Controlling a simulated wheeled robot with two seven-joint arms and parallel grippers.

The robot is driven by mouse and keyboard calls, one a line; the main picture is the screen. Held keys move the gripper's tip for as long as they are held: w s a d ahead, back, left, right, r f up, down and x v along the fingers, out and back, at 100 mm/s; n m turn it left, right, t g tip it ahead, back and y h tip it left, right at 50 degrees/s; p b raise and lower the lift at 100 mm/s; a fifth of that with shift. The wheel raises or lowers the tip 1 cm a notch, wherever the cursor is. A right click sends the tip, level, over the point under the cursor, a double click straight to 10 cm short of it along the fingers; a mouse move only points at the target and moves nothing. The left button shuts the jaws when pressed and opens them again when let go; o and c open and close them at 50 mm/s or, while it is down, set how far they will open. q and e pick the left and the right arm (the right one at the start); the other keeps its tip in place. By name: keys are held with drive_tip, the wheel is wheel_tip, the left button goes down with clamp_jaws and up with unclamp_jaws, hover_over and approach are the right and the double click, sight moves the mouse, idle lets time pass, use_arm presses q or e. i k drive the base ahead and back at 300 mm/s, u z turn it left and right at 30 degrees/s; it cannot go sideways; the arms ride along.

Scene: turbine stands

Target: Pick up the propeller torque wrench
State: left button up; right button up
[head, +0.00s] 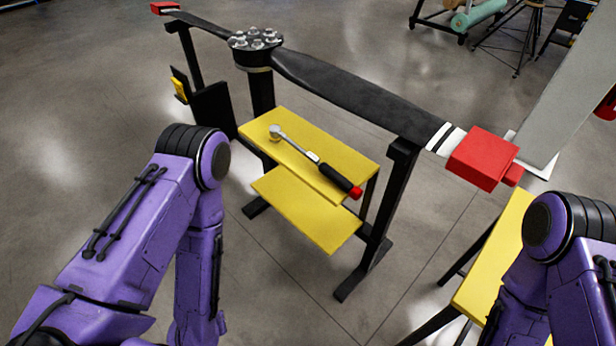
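The torque wrench (312,158) lies on the upper yellow shelf (262,128) of the black propeller stand. Its silver ratchet head points to the far left and its black grip with a red end lies at the near right, by the shelf's edge. The black propeller (365,93) rests across the top of the stand, above and behind the shelf. My purple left arm is at the left and my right arm at the right, both in front of the stand. Neither gripper is in view; both forearms run down out of the bottom of the picture.
A lower yellow shelf (306,213) juts out in front of the upper one. The stand's black legs (378,222) and feet reach the floor. Red blocks (483,158) cap the propeller's tips. A yellow table (490,265) stands at the right, partly behind my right arm. Grey floor lies open between my arms.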

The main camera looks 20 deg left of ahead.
sight(308, 156)
drive_tip(key=u, duration=0.05)
drive_tip(key=k, duration=0.1)
drive_tip(key=u, duration=2)
drive_tip(key=i, duration=2.25)
drive_tip(key=z, duration=4.15)
